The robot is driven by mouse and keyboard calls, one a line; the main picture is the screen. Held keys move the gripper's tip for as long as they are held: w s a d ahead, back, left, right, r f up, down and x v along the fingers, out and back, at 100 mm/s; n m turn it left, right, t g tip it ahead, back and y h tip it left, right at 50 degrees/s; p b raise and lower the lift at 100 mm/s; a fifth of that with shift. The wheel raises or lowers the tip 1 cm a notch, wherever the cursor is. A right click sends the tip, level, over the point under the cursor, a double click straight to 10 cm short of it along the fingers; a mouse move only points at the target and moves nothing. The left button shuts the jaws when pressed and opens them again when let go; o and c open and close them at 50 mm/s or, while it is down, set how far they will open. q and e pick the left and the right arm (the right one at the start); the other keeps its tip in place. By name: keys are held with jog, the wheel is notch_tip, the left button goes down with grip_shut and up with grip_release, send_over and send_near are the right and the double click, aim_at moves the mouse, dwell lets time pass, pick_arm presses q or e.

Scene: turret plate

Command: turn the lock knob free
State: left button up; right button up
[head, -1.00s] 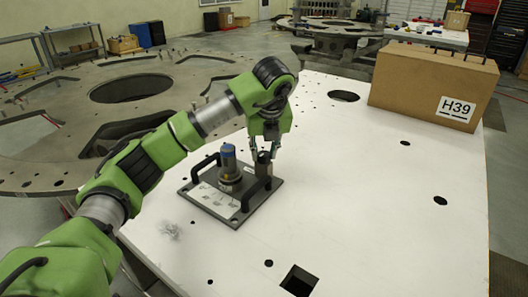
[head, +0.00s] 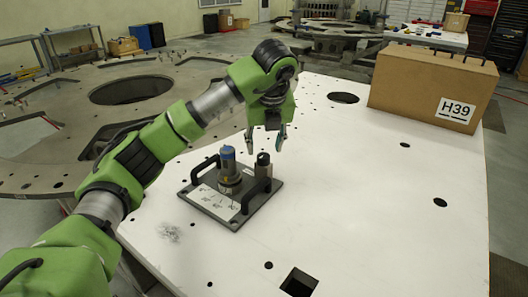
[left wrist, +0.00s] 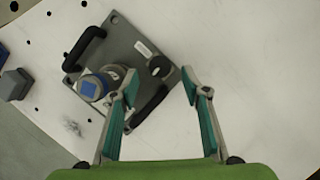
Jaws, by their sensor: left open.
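The grey turret plate (head: 237,218) lies flat on the white table, with two black handles (head: 205,167). A blue-topped cylinder (head: 229,171) stands upright on it. Beside it, near the plate's back right corner, is the lock knob (head: 263,164), a grey post with a dark round top. In the left wrist view the dark top of the knob (left wrist: 159,66) shows between and just beyond my fingertips. My left gripper (head: 265,149) is open and empty, pointing down above the knob and apart from it. My right gripper is in neither view.
The white table (head: 350,200) is clear to the right of the plate, apart from holes and a square cut-out (head: 299,282). A cardboard box marked H39 (head: 415,85) stands at the back right. A large round metal plate (head: 50,130) is at the left.

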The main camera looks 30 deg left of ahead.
pick_arm(q)
jog(key=v, duration=0.7)
jog(key=shift+s+r, duration=0.2)
jog(key=shift+r, duration=0.15)
jog(key=shift+d, duration=0.1)
